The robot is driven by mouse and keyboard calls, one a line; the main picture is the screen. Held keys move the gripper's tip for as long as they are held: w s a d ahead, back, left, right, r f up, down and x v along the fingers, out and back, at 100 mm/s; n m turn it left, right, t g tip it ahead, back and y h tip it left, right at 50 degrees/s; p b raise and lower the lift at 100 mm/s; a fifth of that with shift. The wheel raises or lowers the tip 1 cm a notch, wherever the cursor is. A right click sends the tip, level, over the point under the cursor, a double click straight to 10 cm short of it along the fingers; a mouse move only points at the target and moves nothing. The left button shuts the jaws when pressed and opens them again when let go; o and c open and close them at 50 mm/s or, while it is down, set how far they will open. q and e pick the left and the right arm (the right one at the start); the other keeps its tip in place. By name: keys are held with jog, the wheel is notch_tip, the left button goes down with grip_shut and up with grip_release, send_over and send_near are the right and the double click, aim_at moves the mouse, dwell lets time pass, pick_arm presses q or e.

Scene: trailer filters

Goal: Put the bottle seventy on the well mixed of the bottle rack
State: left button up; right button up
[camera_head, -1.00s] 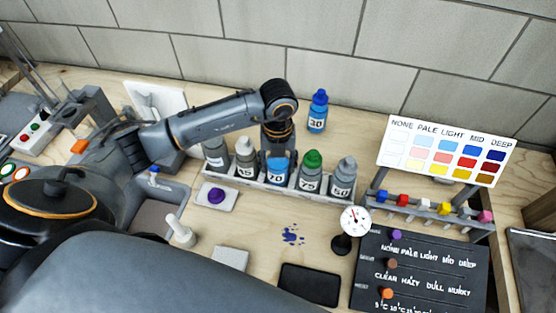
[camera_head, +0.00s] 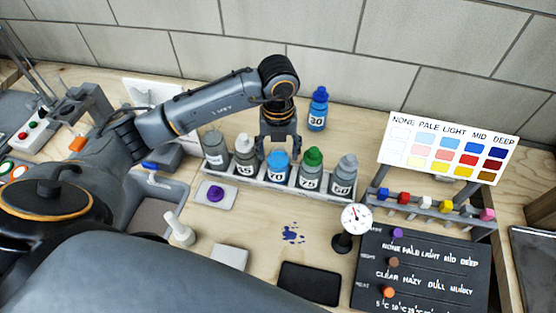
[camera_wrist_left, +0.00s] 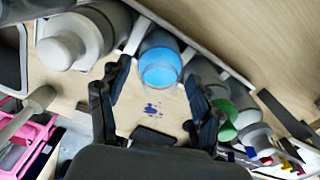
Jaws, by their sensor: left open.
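The bottle seventy (camera_head: 277,168) is blue with a white "70" label and stands upright in the middle of the white bottle rack (camera_head: 262,187). My left gripper (camera_head: 279,145) is open just above and behind the bottle, its fingers pointing down. In the left wrist view the blue bottle (camera_wrist_left: 160,62) shows beyond the open fingers of the left gripper (camera_wrist_left: 155,100), not held. The bottle's cap is not visible in the head view. No "well mixed" marking is readable on the rack. My right gripper is not in view.
Grey bottles (camera_head: 245,158) and a green-capped bottle (camera_head: 312,170) stand close on both sides in the rack. A blue bottle "30" (camera_head: 318,110) stands behind. A dial gauge (camera_head: 354,218), a dark board (camera_head: 420,270) and a colour chart (camera_head: 447,150) are at right.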

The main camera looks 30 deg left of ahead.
pick_arm(q)
notch_tip(320, 180, up, 8)
jog(key=shift+f+b, duration=0.1)
jog(key=shift+b, duration=0.45)
